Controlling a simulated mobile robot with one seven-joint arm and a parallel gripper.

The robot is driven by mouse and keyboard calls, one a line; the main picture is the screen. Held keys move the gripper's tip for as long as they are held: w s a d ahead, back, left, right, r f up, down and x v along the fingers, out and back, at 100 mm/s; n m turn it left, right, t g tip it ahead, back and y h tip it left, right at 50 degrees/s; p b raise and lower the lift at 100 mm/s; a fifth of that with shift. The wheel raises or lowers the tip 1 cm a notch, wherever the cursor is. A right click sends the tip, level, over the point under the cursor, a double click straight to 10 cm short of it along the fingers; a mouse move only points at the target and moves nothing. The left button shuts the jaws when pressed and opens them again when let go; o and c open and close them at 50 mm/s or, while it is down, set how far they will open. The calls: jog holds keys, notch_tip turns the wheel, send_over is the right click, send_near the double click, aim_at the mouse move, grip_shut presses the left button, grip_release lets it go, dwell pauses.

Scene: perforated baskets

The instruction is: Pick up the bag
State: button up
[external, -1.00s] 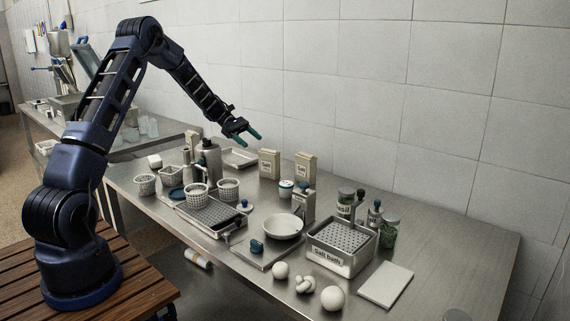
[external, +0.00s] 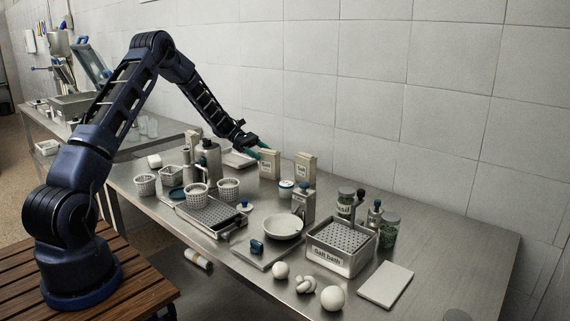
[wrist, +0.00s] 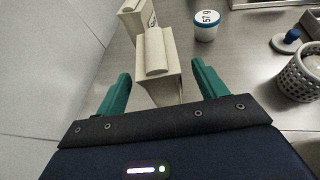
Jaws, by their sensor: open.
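A beige paper bag (external: 269,166) stands upright at the back of the steel table. It also shows in the wrist view (wrist: 157,82), between my two teal fingers and apart from both. My gripper (external: 256,148) is open at the bag's upper left, and it also shows in the wrist view (wrist: 160,78). A second similar bag (external: 305,167) stands to the right in the external view; it shows beyond the first in the wrist view (wrist: 136,17). The label on the near bag is too small to read.
A white tub with a blue lid (wrist: 206,25) stands close by the bags. Perforated white baskets (external: 228,189) and a dark bottle (external: 208,157) stand on the left. A shallow tray (external: 238,159) lies just left of the bag. The tiled wall (external: 400,120) is close behind.

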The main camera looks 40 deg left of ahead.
aim_at(278, 162)
jog(key=x, duration=0.4)
jog(key=shift+w+d, duration=0.1)
jog(key=shift+d, duration=0.2)
jog(key=c, duration=1.4)
